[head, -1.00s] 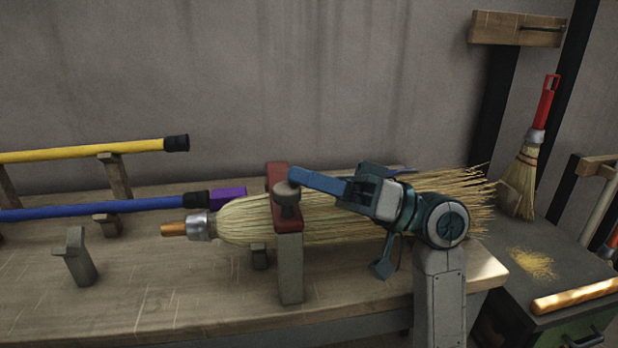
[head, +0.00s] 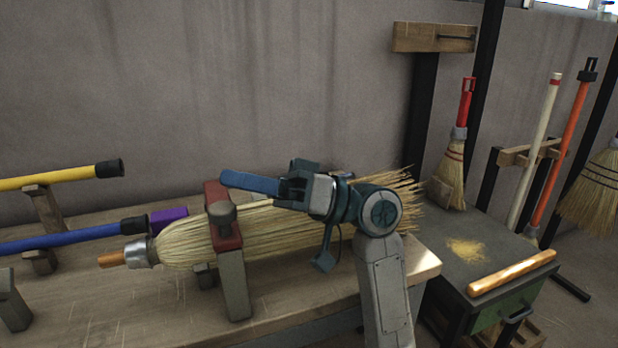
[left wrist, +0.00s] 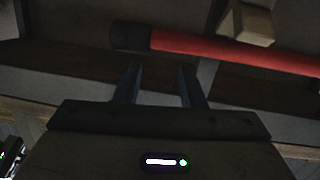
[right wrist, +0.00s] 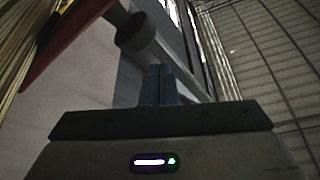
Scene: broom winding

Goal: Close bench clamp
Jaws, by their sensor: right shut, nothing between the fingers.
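The bench clamp has a red bar (head: 222,200) lying across the straw broom head (head: 285,232), a dark round knob (head: 222,212) and a grey front post (head: 233,285). The bar looks down over the straw and meets the front post. My right gripper (head: 228,180) is shut and empty, with its blue fingers above the knob and apart from it. In the right wrist view its fingers (right wrist: 160,68) are together, with the knob (right wrist: 136,36) and red bar (right wrist: 75,40) beyond them. My left gripper (left wrist: 160,70) is open and empty, seen only in the left wrist view.
Blue (head: 75,236) and yellow (head: 60,178) handles rest on supports at the left. A purple block (head: 168,218) sits near the broom's neck. A side cabinet (head: 440,245) stands at right, with brooms behind it. A red handle (left wrist: 235,52) lies beyond my left fingers.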

